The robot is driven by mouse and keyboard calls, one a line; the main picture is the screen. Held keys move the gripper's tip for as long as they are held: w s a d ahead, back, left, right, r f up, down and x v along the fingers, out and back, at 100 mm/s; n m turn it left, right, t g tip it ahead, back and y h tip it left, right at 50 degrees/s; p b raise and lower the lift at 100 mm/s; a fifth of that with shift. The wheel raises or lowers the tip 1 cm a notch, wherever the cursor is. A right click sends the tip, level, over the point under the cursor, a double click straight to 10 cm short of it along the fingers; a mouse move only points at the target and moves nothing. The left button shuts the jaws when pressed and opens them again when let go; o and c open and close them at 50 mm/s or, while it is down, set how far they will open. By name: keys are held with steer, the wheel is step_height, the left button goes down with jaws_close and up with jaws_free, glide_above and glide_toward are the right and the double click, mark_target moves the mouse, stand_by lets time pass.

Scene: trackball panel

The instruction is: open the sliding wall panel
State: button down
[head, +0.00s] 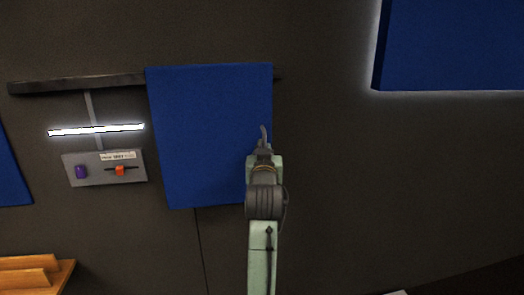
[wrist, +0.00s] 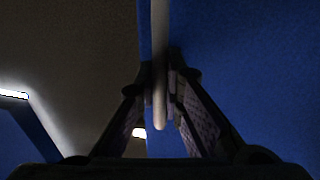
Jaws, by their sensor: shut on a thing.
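The sliding wall panel (head: 200,135) is a blue, upright rectangle hanging on a dark rail in the head view. It sits at the right end of the rail. A pale vertical handle (wrist: 159,60) stands at the panel's edge in the wrist view, with blue surface (wrist: 250,70) to its right. My gripper (head: 264,144) is at the panel's right edge, and in the wrist view its two fingers (wrist: 160,88) close on the handle from both sides. The handle is mostly hidden by my gripper in the head view.
The rail (head: 75,84) runs left from the panel. Left of the panel are a lit bar (head: 95,130) and a grey control box (head: 98,178) with a purple knob (head: 81,171) and an orange slider (head: 120,171). Another blue panel (head: 450,45) is upper right. Wooden furniture (head: 28,278) is lower left.

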steer(key=c, duration=2)
jaws_free()
steer(key=shift+o, duration=0.2)
steer(key=s+d, duration=0.1)
steer(key=s, duration=1.1)
